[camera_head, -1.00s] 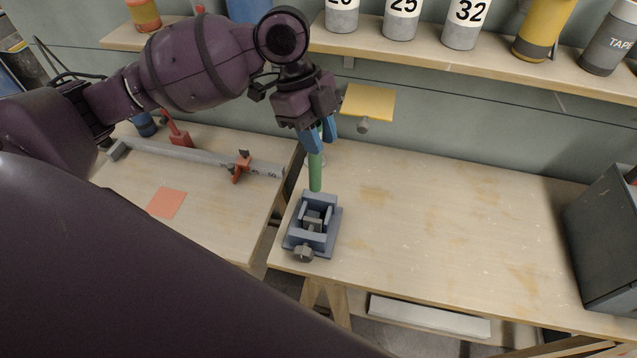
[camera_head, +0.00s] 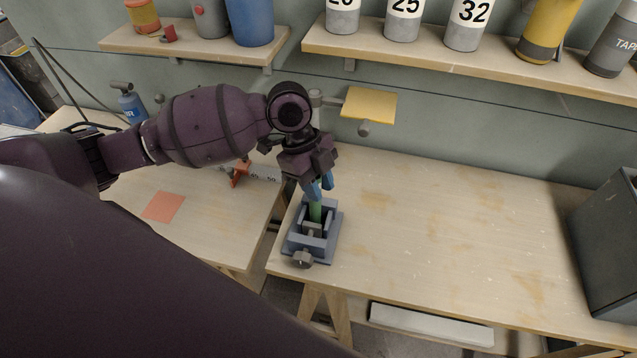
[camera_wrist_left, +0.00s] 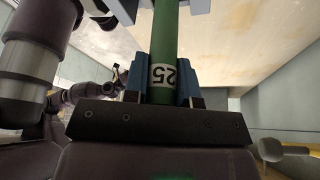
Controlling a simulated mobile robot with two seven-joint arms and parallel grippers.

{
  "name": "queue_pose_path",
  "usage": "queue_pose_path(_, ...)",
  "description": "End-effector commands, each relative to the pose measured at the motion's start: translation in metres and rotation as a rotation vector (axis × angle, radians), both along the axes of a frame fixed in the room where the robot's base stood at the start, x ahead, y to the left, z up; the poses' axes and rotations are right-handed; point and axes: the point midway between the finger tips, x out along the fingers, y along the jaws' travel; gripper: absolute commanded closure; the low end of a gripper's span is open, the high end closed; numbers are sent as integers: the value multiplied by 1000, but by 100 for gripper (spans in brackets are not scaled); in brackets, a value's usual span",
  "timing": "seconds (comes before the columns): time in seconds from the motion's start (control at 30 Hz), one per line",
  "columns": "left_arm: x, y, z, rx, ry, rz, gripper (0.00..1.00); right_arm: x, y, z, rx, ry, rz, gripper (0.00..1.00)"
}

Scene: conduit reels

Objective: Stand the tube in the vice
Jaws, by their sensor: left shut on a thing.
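The green tube (camera_head: 316,211) is upright, with its lower end down between the jaws of the blue-grey vice (camera_head: 325,247). Whether its foot touches the vice bottom is hidden. My left gripper (camera_head: 320,188) is just above the vice, its blue fingers shut on the tube. In the left wrist view the tube (camera_wrist_left: 165,32) runs between the blue fingers (camera_wrist_left: 163,82) and shows a white label reading 25. A part of the vice shows at the top edge of that view. My right gripper is not in view.
The bench top (camera_head: 430,230) right of the vice is clear. A grey box (camera_head: 607,245) stands at the far right. A yellow plate (camera_head: 368,104) juts from the wall behind my gripper. Numbered containers (camera_head: 403,22) stand on the shelf above. An orange square (camera_head: 163,207) lies on the left bench.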

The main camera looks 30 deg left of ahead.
Motion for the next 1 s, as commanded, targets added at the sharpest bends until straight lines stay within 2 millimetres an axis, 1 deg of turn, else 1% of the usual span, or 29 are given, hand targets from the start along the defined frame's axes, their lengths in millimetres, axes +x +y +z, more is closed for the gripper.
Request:
queue_pose_path(0.17,0,0,1,0,-1,-1,98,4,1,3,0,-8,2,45)
queue_pose_path(0.3,0,0,-2,0,-1,0,98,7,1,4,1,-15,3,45)
queue_pose_path(0.33,0,0,-2,0,-1,-1,70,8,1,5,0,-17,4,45)
queue_pose_path(0.47,0,0,-2,0,-1,-1,50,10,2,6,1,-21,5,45)
queue_pose_path(0.77,0,0,0,0,-1,-1,49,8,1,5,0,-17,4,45)
queue_pose_path(0.87,1,2,6,1,-2,0,49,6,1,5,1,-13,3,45)
queue_pose_path(1.0,3,9,23,2,-5,0,49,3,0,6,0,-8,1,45)
